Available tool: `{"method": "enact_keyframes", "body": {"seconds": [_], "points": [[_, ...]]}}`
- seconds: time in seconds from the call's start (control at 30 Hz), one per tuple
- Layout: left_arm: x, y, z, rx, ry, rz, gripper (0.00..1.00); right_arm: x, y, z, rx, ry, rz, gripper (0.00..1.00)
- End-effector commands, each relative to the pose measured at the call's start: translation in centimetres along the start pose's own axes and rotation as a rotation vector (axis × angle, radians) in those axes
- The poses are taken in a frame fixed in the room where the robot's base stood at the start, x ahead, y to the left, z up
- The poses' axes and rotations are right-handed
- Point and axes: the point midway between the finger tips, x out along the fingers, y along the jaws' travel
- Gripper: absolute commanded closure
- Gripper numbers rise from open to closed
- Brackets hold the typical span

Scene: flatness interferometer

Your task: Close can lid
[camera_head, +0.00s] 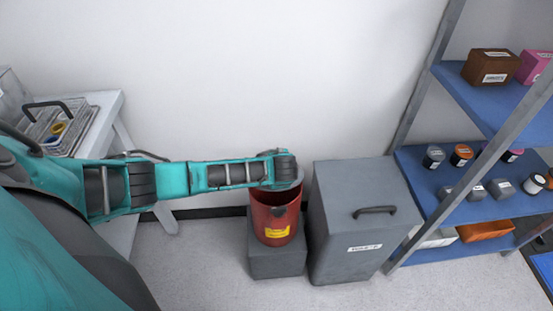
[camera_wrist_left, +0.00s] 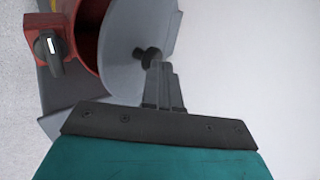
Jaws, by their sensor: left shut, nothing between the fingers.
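The red can (camera_head: 276,222) with a yellow label stands open on a grey block in the head view. Its grey round lid (camera_wrist_left: 124,40) is tilted up beside the red opening in the left wrist view, with a dark knob (camera_wrist_left: 145,53) on its face. My left gripper (camera_wrist_left: 158,72) is shut and empty, its fingertips close to the knob; I cannot tell whether they touch it. In the head view my left arm reaches over the can, and its end hides most of the lid. My right gripper is not in view.
A grey bin (camera_head: 345,235) with a handled lid stands close to the can's right. The grey block (camera_head: 277,263) carries the can. A blue shelf rack (camera_head: 450,165) with jars and boxes stands at right. A white table (camera_head: 105,125) is at left, and the wall is behind.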

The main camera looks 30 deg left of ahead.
Motion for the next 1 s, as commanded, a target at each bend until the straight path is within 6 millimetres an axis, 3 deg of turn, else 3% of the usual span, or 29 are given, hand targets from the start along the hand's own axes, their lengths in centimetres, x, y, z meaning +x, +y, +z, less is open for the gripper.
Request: {"method": "enact_keyframes", "body": {"seconds": [0.4,1.0], "points": [[1.9,4.7,0.0,-0.001,-0.003,0.007,1.00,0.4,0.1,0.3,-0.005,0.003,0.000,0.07],[2.7,6.2,0.1,0.000,-0.002,0.008,1.00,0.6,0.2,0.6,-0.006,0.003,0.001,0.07]]}}
